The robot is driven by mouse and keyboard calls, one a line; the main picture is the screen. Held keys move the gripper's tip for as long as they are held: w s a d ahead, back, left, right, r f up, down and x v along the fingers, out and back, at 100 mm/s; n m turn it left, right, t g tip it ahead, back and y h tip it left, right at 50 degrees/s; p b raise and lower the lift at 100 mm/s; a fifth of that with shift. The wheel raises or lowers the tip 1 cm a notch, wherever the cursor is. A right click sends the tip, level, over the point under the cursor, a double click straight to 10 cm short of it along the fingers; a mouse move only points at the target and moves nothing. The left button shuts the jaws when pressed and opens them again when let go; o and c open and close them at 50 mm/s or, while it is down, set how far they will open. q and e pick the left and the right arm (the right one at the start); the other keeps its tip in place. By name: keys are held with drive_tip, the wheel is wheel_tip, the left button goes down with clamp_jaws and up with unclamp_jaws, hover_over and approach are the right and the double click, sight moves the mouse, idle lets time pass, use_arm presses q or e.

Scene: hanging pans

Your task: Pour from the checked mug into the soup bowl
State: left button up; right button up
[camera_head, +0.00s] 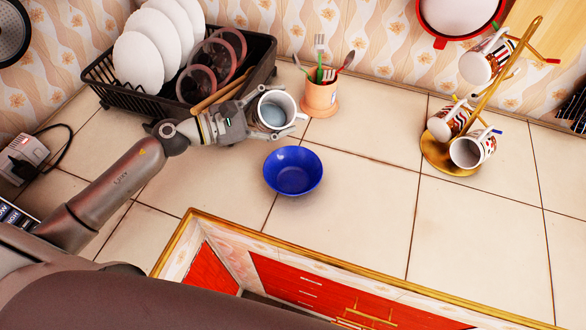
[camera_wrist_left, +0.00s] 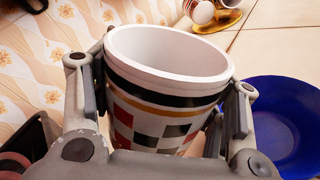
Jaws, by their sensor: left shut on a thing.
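My left gripper (camera_head: 268,122) is shut on the checked mug (camera_head: 276,112), with its fingers on either side of the mug's body. The mug is white inside with a checked band of red, black and white outside, which shows in the left wrist view (camera_wrist_left: 150,125). It looks roughly upright; its contents are not clear. The blue soup bowl (camera_head: 293,171) stands on the tiled counter, in front of the mug and slightly right of it in the head view. The bowl looks empty. In the left wrist view the bowl (camera_wrist_left: 285,125) is at the right. My right gripper is not seen.
A black dish rack (camera_head: 110,92) with plates stands to the left. A utensil holder (camera_head: 320,97) is behind and right of the mug. A mug tree (camera_head: 437,158) with mugs stands at the right. The counter (camera_head: 365,210) around the bowl is clear.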

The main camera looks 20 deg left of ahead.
sight(273, 130)
use_arm(q)
drive_tip(key=shift+s+d+f+m+b, duration=0.1)
drive_tip(key=shift+f+m+b, duration=0.4)
drive_tip(key=shift+f, duration=0.45)
drive_tip(key=shift+f+m, duration=0.35)
drive_tip(key=shift+m, duration=0.55)
drive_tip(key=shift+d+r+m+y+p, duration=0.1)
drive_tip(key=shift+r+m+y+p, duration=0.2)
drive_tip(key=shift+p, duration=0.25)
drive_tip(key=shift+s+r+m+p, duration=0.1)
drive_tip(key=shift+r+m+p, duration=0.05)
drive_tip(key=shift+m+p, duration=0.3)
drive_tip(key=shift+d+f+m, duration=0.1)
drive_tip(key=shift+f+m, duration=0.1)
drive_tip(key=shift+m, duration=0.05)
drive_tip(key=shift+s+f+m, duration=0.1)
drive_tip(key=shift+f+m, duration=0.2)
drive_tip(key=shift+m, duration=0.3)
drive_tip(key=shift+s+d+r+m+t, duration=0.3)
drive_tip(key=shift+s+d+r+m, duration=0.05)
drive_tip(key=shift+s+d+m, duration=0.4)
drive_tip(key=shift+s+d+r+m+y+b, duration=0.15)
drive_tip(key=shift+r+m+y+b, duration=0.2)
drive_tip(key=shift+m, duration=0.4)
